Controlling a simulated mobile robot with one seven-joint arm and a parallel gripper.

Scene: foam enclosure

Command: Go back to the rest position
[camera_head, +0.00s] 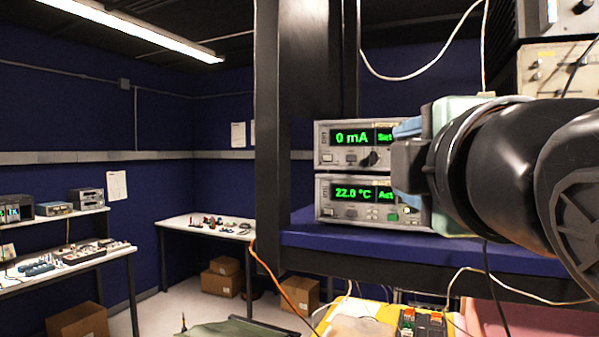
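My gripper (405,150) is at the right of the head view, at the end of my black arm, which comes in from the right edge. It is in front of two stacked instruments on a blue shelf (330,240) and hides their right ends. The upper instrument (328,143) shows "0 mA" in green. The lower instrument (328,205) shows "22.0 °C". The gripper is seen from behind and the side. Its fingertips cannot be made out clearly, and I cannot tell whether it touches the instruments.
A black upright post (270,130) stands left of the instruments. Cables hang around the shelf, and an orange cable (275,280) runs below it. Left are a white bench (75,262) and a back table (205,228) with small items. Boxes (222,276) stand on the floor.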

